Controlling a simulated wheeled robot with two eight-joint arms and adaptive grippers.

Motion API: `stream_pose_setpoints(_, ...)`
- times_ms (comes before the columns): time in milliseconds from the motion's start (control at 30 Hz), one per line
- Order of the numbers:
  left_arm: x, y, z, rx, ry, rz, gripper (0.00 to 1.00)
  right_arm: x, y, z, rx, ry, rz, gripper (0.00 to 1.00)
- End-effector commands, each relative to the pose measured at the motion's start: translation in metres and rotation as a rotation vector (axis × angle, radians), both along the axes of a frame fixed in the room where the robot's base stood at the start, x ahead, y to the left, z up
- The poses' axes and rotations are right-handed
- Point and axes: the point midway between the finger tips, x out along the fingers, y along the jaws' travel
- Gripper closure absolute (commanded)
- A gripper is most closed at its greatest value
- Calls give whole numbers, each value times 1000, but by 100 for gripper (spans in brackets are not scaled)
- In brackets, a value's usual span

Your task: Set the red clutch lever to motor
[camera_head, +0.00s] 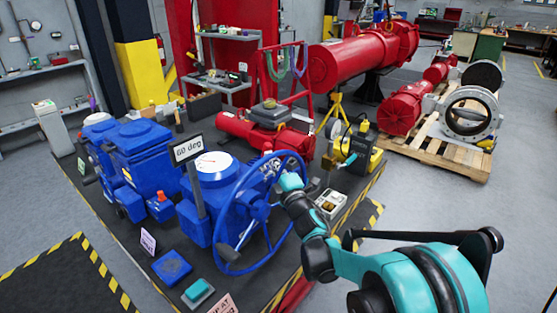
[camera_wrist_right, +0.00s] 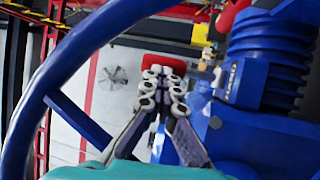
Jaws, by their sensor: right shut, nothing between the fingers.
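My right gripper (camera_head: 273,170) is at the upper part of the blue handwheel (camera_head: 262,210), on the valve actuator (camera_head: 203,190). In the right wrist view its fingers (camera_wrist_right: 166,84) are together and empty, beside the blue wheel rim (camera_wrist_right: 42,92) and the ribbed blue housing (camera_wrist_right: 268,55). A red part (camera_wrist_right: 164,63) shows just beyond the fingertips; I cannot tell whether it is the clutch lever or whether they touch. The lever is not clearly seen in the head view, where the wheel and my arm cover that side. My left gripper is out of view.
A dial (camera_head: 213,162) and a "60 deg" sign (camera_head: 187,149) top the actuator. Other blue units (camera_head: 140,150) stand to its left. A red actuator (camera_head: 255,130) is behind it, and a small open box (camera_head: 331,204) sits right.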

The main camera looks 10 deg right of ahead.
Motion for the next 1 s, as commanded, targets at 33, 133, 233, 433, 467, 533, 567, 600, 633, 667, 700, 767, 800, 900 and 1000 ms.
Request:
stream_pose_setpoints(33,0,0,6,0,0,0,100,2,6,5,1,-1,2,100)
stream_pose_setpoints(133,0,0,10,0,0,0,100,6,14,8,2,-1,3,100)
stream_pose_setpoints(233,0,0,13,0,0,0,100,11,20,12,2,-1,1,100)
stream_pose_setpoints(433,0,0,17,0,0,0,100,23,29,17,1,-2,2,100)
stream_pose_setpoints(467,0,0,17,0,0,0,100,24,30,17,1,-2,2,100)
stream_pose_setpoints(533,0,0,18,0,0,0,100,27,32,18,1,-2,1,100)
stream_pose_setpoints(567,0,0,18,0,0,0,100,28,33,18,1,-2,1,100)
stream_pose_setpoints(600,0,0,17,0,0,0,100,27,32,18,1,-2,0,100)
stream_pose_setpoints(633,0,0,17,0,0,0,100,27,32,18,1,-2,0,100)
stream_pose_setpoints(667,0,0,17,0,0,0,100,27,32,18,1,-2,0,100)
stream_pose_setpoints(700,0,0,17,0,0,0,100,27,32,18,1,-2,0,100)
stream_pose_setpoints(767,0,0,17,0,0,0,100,27,32,18,1,-2,0,100)
stream_pose_setpoints(800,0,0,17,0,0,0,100,26,31,17,1,-2,0,100)
stream_pose_setpoints(900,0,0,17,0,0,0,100,18,30,16,0,-2,0,100)
stream_pose_setpoints(1000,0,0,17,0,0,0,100,3,27,12,0,-2,0,100)
